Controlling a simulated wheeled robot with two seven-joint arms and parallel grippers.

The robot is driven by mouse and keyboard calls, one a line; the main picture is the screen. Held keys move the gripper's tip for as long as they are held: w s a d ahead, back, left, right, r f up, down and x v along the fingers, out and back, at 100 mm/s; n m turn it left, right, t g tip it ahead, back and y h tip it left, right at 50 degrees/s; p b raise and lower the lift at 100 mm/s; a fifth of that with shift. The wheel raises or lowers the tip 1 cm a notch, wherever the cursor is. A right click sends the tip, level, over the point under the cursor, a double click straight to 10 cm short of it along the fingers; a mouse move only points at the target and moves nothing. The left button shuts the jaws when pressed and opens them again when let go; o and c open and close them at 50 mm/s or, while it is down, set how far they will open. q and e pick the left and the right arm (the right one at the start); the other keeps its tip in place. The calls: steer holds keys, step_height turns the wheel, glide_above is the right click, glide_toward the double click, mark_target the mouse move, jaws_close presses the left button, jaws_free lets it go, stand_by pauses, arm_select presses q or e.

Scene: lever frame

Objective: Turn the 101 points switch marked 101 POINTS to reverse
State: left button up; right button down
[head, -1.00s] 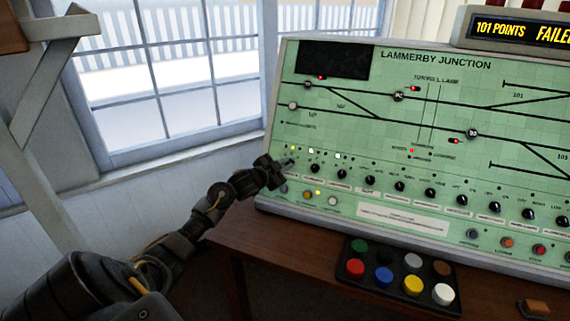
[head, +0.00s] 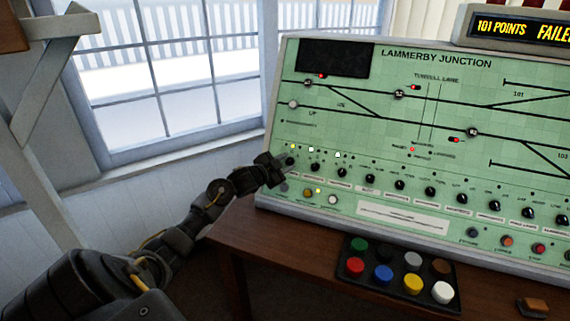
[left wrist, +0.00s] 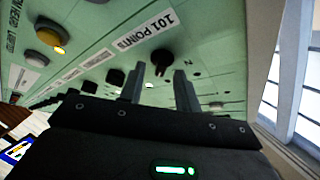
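The 101 points switch is a small black rotary knob (left wrist: 162,58) on the green panel, beside a white label (left wrist: 146,30) reading 101 POINTS. In the head view this appears to be the leftmost knob (head: 290,160) of the row. My left gripper (head: 284,166) is at the panel's lower left, close to that knob. In the left wrist view its two fingers (left wrist: 159,84) stand apart with nothing between them, and the knob lies just beyond the gap. A letter N shows beside the knob; its pointer direction is too small to tell. My right gripper is not in view.
The panel (head: 400,215) carries several more black knobs to the right and push buttons below. A tray of coloured caps (head: 347,285) lies on the wooden desk (head: 290,265). A display (head: 520,30) reads 101 POINTS and FAILED, cut off at the edge. A window is behind the arm.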

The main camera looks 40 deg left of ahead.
arm_select(q)
steer(key=s+r+b, duration=0.1)
steer(key=s, duration=0.9)
steer(key=shift+s+a+r, duration=0.15)
steer(key=shift+s, duration=0.2)
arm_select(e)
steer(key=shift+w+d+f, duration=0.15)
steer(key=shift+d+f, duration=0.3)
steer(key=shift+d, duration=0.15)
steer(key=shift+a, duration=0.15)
